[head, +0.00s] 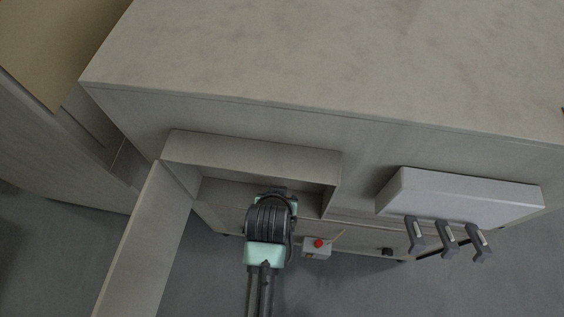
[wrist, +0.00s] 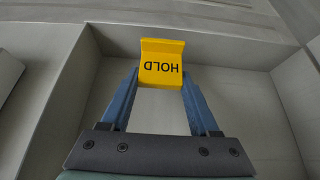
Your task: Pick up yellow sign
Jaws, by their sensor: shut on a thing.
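The yellow sign (wrist: 162,52) shows in the wrist view, with the word "HOLD" appearing upside down. My gripper (wrist: 160,76) has its two blue fingers on either side of the sign's lower part and is shut on it. Around them are the pale walls of an open cabinet compartment. In the head view my wrist reaches into that compartment (head: 250,158), and the fingers and the sign are hidden there.
An open door panel (head: 148,240) stands left of the compartment. Right of my wrist is a small box with a red button (head: 318,243). Farther right, a white panel (head: 455,197) carries three grey levers (head: 447,234). The broad top (head: 340,50) above is bare.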

